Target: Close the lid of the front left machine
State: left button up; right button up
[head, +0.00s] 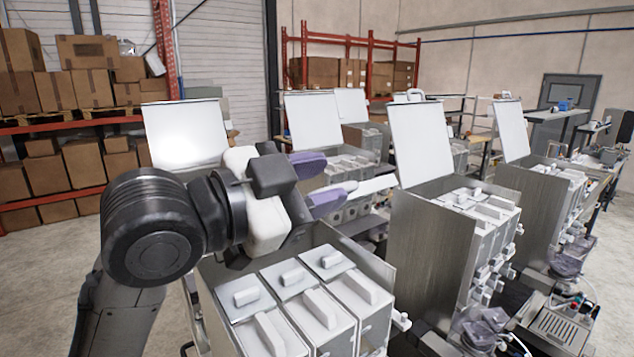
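The front left machine (371,262) is a grey metal box holding several white lidded containers, and its top is open. Its white lid (185,133) stands raised at the back left; my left arm hides its lower part and hinge. My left gripper (340,174) is above the machine's back part, to the right of the lid, pointing right. Its two purple-padded fingers are apart, with nothing visible held between them. It appears clear of the lid. My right gripper is not in view.
Another open machine (428,240) stands close on the right with its lid (420,143) raised. More open machines stand behind and farther right. Shelves with cardboard boxes (88,88) line the back left. Bare floor (40,262) shows at the left.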

pick_arm(q)
jog(key=b+v, duration=0.4)
jog(key=v, duration=0.9)
jog(key=shift+s+a, duration=0.25)
jog(key=shift+a, duration=0.05)
